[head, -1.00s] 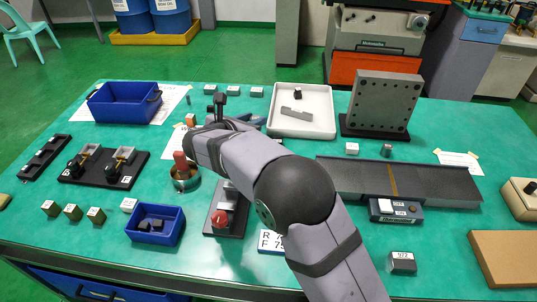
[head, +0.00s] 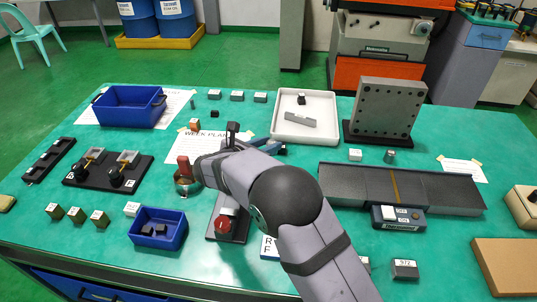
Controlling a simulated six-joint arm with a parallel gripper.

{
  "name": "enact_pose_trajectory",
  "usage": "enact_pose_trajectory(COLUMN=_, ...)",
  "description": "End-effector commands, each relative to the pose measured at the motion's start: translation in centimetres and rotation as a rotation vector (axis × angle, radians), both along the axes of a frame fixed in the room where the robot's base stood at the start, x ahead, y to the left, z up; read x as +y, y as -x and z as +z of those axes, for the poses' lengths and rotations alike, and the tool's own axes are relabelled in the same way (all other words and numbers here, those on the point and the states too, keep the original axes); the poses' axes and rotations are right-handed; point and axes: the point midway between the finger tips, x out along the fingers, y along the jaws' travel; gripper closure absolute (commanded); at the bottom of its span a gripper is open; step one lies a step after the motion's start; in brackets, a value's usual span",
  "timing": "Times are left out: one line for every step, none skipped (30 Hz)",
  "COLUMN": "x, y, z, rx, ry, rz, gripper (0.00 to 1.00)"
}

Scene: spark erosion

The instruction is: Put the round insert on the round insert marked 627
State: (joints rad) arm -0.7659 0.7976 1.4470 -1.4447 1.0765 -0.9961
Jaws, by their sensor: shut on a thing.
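My arm reaches over the middle of the table, and its wrist hides my gripper's fingers and anything between them. A small grey cylinder (head: 390,157) stands on the table in front of the upright drilled plate. Another small grey cylinder (head: 193,103) stands at the back left, by a paper sheet. Either could be a round insert, but I cannot read 627 on either. My wrist is well to the left of the first cylinder and nearer than the second.
A white tray (head: 277,130), blue bins (head: 128,122) (head: 146,213), the drilled plate (head: 384,101) and a long dark slab (head: 345,185) surround the work area. Several labelled blocks stand at the back.

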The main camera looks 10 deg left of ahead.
Motion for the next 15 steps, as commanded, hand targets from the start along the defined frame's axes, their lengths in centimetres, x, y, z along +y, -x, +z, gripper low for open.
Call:
enact_pose_trajectory(x=0.0, y=0.0, z=-0.1, rx=-0.003, ry=0.000, rz=0.001, gripper=1.00)
enact_pose_trajectory(x=0.0, y=0.0, z=-0.1, rx=-0.003, ry=0.000, rz=0.001, gripper=1.00)
enact_pose_trajectory(x=0.0, y=-0.1, z=-0.2, rx=-0.003, ry=0.000, rz=0.001, gripper=1.00)
enact_pose_trajectory(x=0.0, y=-0.1, z=-0.2, rx=-0.003, ry=0.000, rz=0.001, gripper=1.00)
enact_pose_trajectory(x=0.0, y=-0.1, z=-0.2, rx=-0.002, ry=0.000, rz=0.001, gripper=1.00)
enact_pose_trajectory(x=0.0, y=0.0, z=-0.3, rx=-0.002, ry=0.000, rz=0.001, gripper=1.00)
enact_pose_trajectory(x=0.0, y=0.0, z=-0.4, rx=-0.002, ry=0.001, rz=0.001, gripper=1.00)
enact_pose_trajectory(x=0.0, y=0.0, z=-0.6, rx=-0.001, ry=0.000, rz=0.001, gripper=1.00)
enact_pose_trajectory(x=0.0, y=0.0, z=-1.0, rx=0.000, ry=0.001, rz=0.000, gripper=1.00)
enact_pose_trajectory(x=0.0, y=0.0, z=-1.3, rx=0.000, ry=0.001, rz=0.000, gripper=1.00)
enact_pose_trajectory(x=0.0, y=0.0, z=-1.6, rx=0.001, ry=0.002, rz=0.001, gripper=1.00)
enact_pose_trajectory(x=0.0, y=0.0, z=-2.1, rx=0.001, ry=0.002, rz=0.001, gripper=1.00)
enact_pose_trajectory(x=0.0, y=0.0, z=-2.5, rx=0.000, ry=0.002, rz=0.001, gripper=1.00)
enact_pose_trajectory(x=0.0, y=0.0, z=-2.8, rx=0.000, ry=0.003, rz=0.001, gripper=1.00)
enact_pose_trajectory(x=0.0, y=0.0, z=-3.2, rx=0.000, ry=0.002, rz=0.002, gripper=1.00)
